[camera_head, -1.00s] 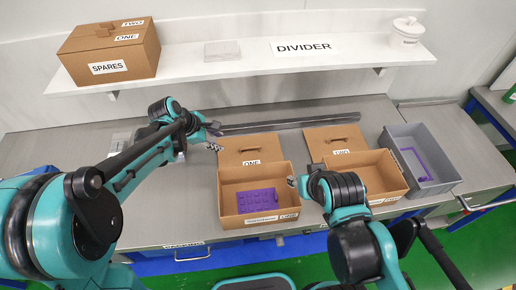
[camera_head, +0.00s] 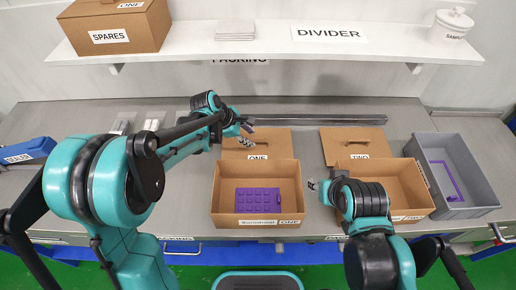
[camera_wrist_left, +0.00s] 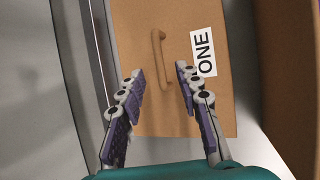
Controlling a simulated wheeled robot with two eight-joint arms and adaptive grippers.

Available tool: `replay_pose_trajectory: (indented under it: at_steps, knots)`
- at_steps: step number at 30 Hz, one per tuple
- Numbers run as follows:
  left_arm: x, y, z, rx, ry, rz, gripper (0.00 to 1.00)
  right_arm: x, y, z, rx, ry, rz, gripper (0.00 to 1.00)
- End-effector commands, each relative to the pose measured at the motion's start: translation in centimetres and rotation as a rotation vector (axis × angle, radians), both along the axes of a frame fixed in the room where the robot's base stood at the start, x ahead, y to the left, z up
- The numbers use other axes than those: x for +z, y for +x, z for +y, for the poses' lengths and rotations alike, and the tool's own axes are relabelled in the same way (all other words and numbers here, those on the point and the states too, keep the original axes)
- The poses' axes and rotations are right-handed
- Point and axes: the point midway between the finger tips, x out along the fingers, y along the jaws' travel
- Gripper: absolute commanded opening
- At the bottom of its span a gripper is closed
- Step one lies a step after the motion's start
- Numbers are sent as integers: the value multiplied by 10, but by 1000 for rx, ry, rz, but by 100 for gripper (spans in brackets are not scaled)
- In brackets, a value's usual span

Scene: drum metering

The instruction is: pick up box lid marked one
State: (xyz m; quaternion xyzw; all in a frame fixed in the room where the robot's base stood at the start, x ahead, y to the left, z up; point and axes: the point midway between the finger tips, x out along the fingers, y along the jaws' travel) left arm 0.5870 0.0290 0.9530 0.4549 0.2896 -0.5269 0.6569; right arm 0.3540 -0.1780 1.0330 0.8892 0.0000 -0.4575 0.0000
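The box lid marked ONE (camera_head: 275,145) lies flat on the table behind the open box marked ONE (camera_head: 222,207). In the left wrist view the lid (camera_wrist_left: 150,25) shows its raised handle (camera_wrist_left: 160,58) and the ONE label. My left gripper (camera_head: 247,126) is by the lid's back left part in the head view. In the left wrist view the left gripper (camera_wrist_left: 158,84) is open, its fingers apart over the lid with the handle between and beyond the tips. My right gripper (camera_head: 320,188) is between the two boxes; its opening is too small to tell.
Box ONE holds a purple insert (camera_head: 258,199). Lid TWO (camera_head: 342,146) and box TWO (camera_head: 420,211) are to the right, then a grey bin (camera_head: 421,150) with a purple frame. A dark rail (camera_head: 320,119) runs behind the lids. A shelf (camera_head: 250,50) overhangs the back.

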Motion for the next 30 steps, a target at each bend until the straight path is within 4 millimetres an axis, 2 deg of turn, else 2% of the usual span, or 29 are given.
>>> replay_pose_trajectory:
  at_steps: [7,15,19,30]
  knots:
    - [-32,10,-22,-2,0,0,34,-19,0,0,0,0,0,40]
    - [-34,11,-24,-1,0,0,34,-18,0,0,0,0,0,40]
    - [-34,11,-24,-1,0,0,0,-18,0,0,0,0,0,40]
    - [-34,11,-24,-1,0,0,0,-18,0,0,0,0,0,40]
